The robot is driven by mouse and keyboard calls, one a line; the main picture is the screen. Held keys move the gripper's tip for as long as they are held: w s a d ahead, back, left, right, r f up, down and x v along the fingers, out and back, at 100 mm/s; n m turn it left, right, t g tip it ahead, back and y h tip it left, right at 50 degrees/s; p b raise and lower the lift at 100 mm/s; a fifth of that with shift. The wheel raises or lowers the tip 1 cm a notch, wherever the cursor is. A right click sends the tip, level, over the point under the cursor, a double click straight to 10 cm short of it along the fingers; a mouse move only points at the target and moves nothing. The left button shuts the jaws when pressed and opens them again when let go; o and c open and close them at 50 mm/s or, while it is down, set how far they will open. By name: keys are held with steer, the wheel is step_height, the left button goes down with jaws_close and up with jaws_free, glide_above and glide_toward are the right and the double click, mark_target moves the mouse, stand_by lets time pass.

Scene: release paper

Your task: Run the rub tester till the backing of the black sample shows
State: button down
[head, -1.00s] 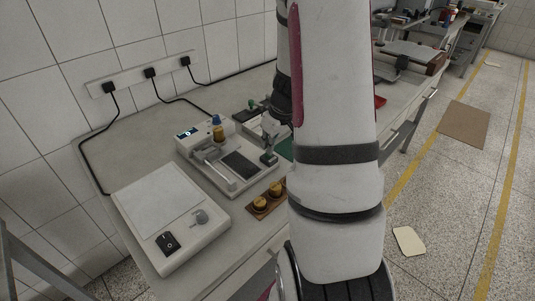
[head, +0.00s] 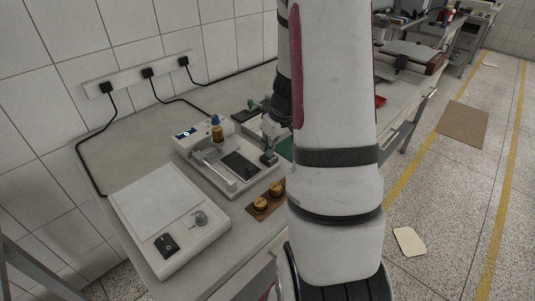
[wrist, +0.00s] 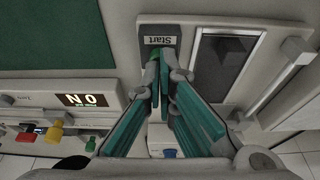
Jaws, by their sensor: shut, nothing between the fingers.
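The rub tester (head: 232,188) stands on the bench in the head view, with the black sample (head: 243,166) in its bed. I cannot make out any backing. My gripper (wrist: 162,58) is shut and empty, its teal fingertips together at the Start plate (wrist: 158,34). Some green shows at the tips, and they hide most of what lies under them. In the head view my gripper (head: 268,155) is low at the tester's right end.
A white switch box with a knob (head: 165,220) stands at the near left. Brass weights on a wooden block (head: 265,203) sit at the bench's front edge. Cables run along the wall.

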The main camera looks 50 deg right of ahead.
steer(key=shift+f, duration=0.25)
step_height(320, 180, up, 7)
steer(key=s+d+p, duration=0.2)
steer(key=p, duration=0.2)
stand_by(0.8)
steer(key=shift+a+r, duration=0.1)
stand_by(0.4)
